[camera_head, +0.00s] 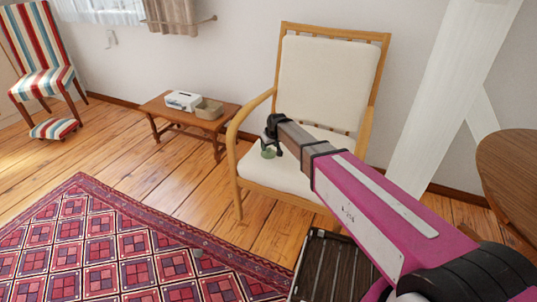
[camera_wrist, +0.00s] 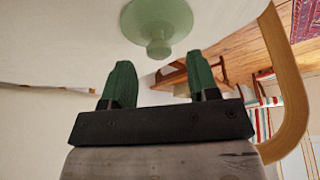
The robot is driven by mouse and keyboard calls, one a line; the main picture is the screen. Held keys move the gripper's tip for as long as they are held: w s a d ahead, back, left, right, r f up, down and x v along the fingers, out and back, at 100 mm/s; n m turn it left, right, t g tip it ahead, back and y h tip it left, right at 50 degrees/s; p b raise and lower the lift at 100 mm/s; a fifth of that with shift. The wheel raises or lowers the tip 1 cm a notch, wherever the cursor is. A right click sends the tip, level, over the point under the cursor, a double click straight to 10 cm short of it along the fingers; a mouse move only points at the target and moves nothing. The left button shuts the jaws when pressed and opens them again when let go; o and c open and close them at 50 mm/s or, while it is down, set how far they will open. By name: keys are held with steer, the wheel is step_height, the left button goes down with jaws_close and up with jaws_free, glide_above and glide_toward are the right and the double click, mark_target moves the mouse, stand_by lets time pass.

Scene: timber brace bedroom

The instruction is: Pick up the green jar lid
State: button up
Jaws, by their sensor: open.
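The green jar lid (camera_wrist: 158,22) is pale green and round, with a small knob. It lies on the cream seat of the wooden armchair (camera_head: 290,178). In the head view the lid (camera_head: 268,153) shows as a small green patch beside the end of my gripper (camera_head: 268,140), which partly hides it. In the wrist view my gripper (camera_wrist: 160,85) has its two green fingers spread apart with nothing between them. The lid's knob lies just beyond the fingertips, roughly centred between them, and I see no contact.
The chair's curved wooden armrest (camera_wrist: 290,85) runs close beside the gripper. A low table (camera_head: 215,124) with a white box (camera_head: 183,100) and a basket (camera_head: 209,109) stands to the left. A white timber brace (camera_head: 450,95) and a round table (camera_head: 510,165) are at right.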

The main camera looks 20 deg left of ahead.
mark_target(268, 148)
steer(key=x, duration=0.3)
steer(key=shift+f, duration=0.15)
steer(key=shift+s, duration=0.1)
steer(key=c, duration=1)
